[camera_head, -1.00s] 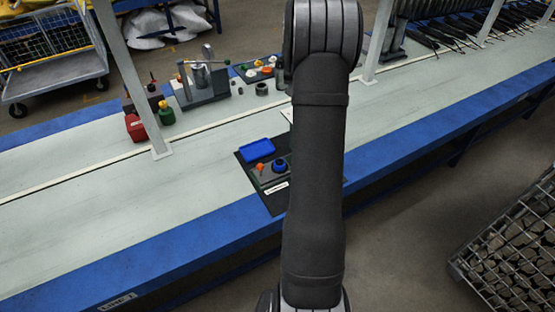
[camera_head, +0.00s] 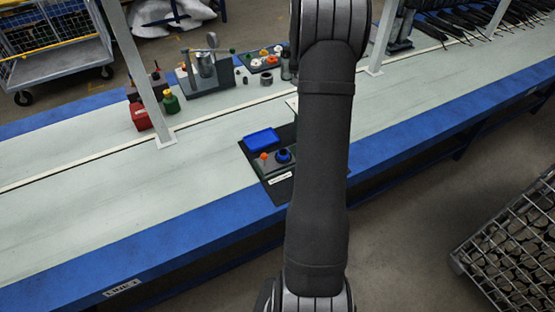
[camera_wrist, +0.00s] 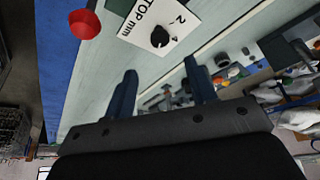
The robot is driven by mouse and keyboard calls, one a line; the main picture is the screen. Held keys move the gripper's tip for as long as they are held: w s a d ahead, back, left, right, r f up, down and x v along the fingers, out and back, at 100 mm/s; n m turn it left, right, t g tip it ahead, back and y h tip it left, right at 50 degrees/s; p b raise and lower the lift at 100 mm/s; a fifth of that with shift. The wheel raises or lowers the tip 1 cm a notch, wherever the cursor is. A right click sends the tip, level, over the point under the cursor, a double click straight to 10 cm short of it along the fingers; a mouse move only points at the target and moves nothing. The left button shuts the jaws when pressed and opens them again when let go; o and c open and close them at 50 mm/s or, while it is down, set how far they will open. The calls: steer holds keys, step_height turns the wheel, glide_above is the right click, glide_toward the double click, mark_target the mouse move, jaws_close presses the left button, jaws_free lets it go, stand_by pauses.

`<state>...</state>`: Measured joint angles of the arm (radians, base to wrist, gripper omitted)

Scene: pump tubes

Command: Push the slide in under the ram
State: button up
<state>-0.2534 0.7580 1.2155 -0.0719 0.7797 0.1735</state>
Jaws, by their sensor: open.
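In the head view a grey block (camera_head: 276,161) with an orange knob (camera_head: 264,156) and a blue ring (camera_head: 284,155) sits on a black mat (camera_head: 281,193). I cannot make out for sure which part is the slide; no ram is clearly visible, and my arm covers the mat's right side. In the wrist view my gripper (camera_wrist: 161,86) has its two dark fingers apart with nothing gripped between them. A red round knob (camera_wrist: 84,24) and a white printed card (camera_wrist: 158,27) with a black part (camera_wrist: 160,37) show beyond the fingers, apart from them.
A blue tray (camera_head: 262,138) lies at the mat's back. A grey fixture with a metal cylinder (camera_head: 205,68), a red container (camera_head: 140,117) and a green bottle (camera_head: 171,102) stand behind. White posts (camera_head: 137,70) rise from the bench. The bench top at left (camera_head: 80,205) is clear.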

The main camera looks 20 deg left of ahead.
steer(key=shift+c, duration=0.3)
steer(key=n+g, duration=0.4)
steer(key=n, duration=1.5)
glide_above(264, 154)
step_height(264, 154, down, 11)
steer(key=shift+h, duration=0.3)
step_height(264, 154, down, 17)
